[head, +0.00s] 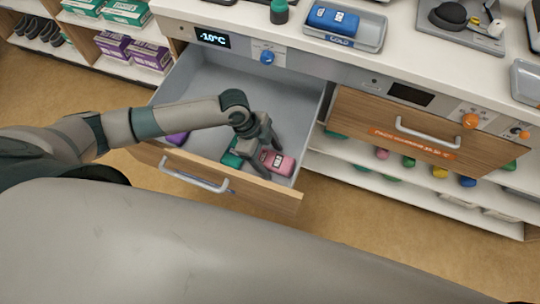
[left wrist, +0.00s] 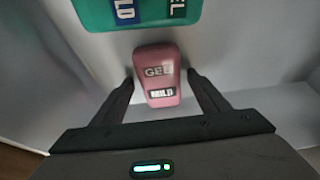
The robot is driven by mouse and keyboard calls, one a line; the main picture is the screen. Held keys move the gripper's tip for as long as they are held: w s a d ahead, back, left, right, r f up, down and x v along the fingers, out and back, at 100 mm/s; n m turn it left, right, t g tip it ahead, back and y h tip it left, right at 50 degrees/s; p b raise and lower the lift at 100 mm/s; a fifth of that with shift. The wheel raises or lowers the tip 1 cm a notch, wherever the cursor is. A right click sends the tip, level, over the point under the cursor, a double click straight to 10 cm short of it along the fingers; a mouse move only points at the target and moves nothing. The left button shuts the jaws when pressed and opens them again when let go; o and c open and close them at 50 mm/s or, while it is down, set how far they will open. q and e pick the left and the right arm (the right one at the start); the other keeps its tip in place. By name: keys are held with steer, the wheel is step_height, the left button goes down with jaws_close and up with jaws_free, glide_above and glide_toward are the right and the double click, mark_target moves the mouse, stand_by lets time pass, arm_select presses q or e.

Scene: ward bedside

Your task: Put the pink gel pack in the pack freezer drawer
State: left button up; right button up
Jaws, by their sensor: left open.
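The pink gel pack (head: 279,162) lies inside the open drawer (head: 222,77) under the -10°C display, near its front right corner. In the left wrist view the pink pack (left wrist: 158,77) sits between my left gripper's fingers, with a gap on each side. My left gripper (head: 262,154) is open and reaches down into the drawer, its fingers beside the pink pack. A teal pack (head: 233,158) lies just left of the pink one, and it also shows in the left wrist view (left wrist: 135,14). My right gripper is not in view.
A purple pack (head: 178,138) lies at the drawer's left. A closed wooden drawer (head: 376,123) is to the right. A blue pack (head: 331,19) rests in a tray marked COLD (head: 369,36) on the counter. Shelves with boxes (head: 126,48) stand at the left.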

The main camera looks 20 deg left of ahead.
arm_select(q)
steer(key=v, duration=1.2)
stand_by(0.5)
